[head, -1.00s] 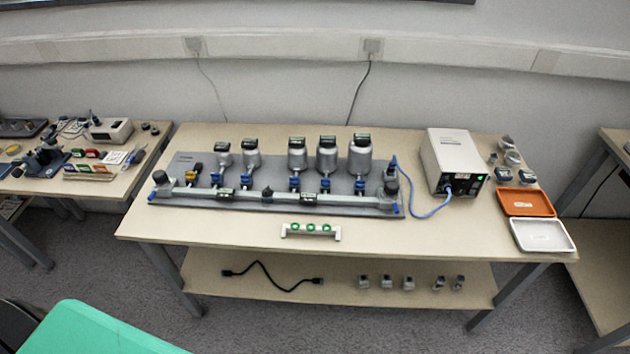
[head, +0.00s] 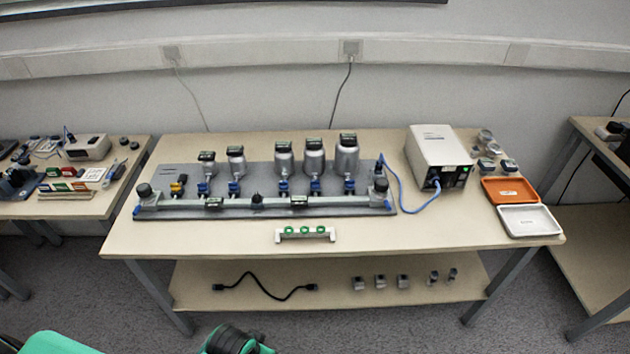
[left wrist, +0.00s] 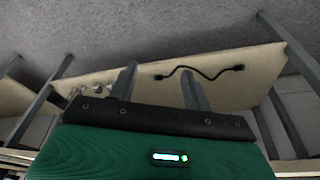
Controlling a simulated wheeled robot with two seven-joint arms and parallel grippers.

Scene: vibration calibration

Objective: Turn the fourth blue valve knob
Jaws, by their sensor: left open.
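A row of several blue valve knobs sits on the grey test board (head: 220,213), each below a silver canister. Counted from the left, the fourth blue knob (head: 315,187) is under the fourth canister (head: 314,158), right of centre. The knobs are small, so their turn angle cannot be told. My left gripper (left wrist: 158,70) shows in the left wrist view with its two fingers apart and nothing between them. The lower shelf shows beyond it, and no knob is in that view. Neither gripper's fingers show in the head view.
A black cable (head: 265,288) lies on the lower shelf. The front tabletop is mostly clear.

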